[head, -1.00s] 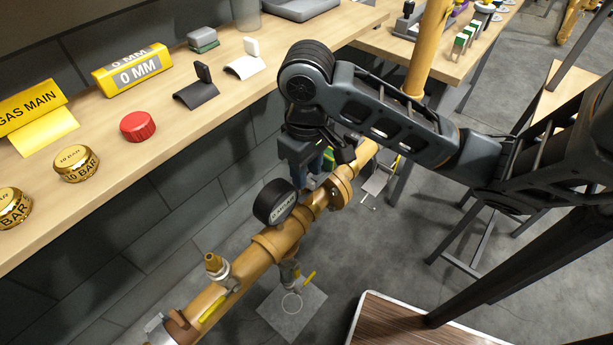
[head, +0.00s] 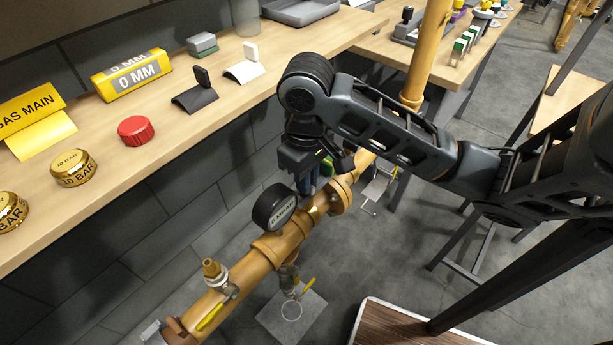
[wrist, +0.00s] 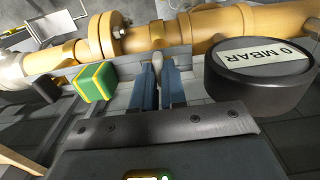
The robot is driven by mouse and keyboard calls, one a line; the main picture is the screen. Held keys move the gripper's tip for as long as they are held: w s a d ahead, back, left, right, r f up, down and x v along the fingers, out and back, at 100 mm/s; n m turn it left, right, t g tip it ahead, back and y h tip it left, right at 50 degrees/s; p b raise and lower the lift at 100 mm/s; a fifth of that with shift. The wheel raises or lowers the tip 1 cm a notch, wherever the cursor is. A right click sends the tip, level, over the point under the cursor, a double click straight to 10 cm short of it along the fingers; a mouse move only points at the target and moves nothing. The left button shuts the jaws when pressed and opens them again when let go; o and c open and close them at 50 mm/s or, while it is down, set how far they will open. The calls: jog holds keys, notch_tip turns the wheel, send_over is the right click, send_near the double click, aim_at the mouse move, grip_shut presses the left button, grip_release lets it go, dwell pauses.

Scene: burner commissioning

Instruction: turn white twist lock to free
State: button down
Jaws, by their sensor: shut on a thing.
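My gripper (wrist: 158,88) shows in the wrist view as two blue fingers close together beside the yellow gas pipe (wrist: 222,28). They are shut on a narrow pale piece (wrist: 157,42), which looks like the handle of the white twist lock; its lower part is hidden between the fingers. I cannot read its turn angle. In the head view my gripper (head: 307,182) points down at the pipe (head: 268,252), just behind the black gauge (head: 273,207), and my arm hides the held piece.
The gauge, reading 0 MBAR, is close to the fingers' right in the wrist view (wrist: 258,78). A green and yellow block (wrist: 96,82) is to their left. The bench (head: 200,125) holds a white tabbed piece (head: 245,68), a black one (head: 196,97) and a red cap (head: 136,131).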

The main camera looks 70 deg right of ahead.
jog(key=shift+r+p, duration=0.1)
jog(key=shift+p, duration=0.25)
jog(key=shift+n+p, duration=0.6)
jog(key=shift+n, duration=0.1)
jog(key=shift+n+p, duration=0.45)
jog(key=shift+n, duration=0.25)
jog(key=n, duration=0.5)
jog(key=shift+n, duration=0.3)
jog(key=n, duration=0.5)
jog(key=shift+n, duration=2.2)
jog(key=c, duration=1.2)
grip_release()
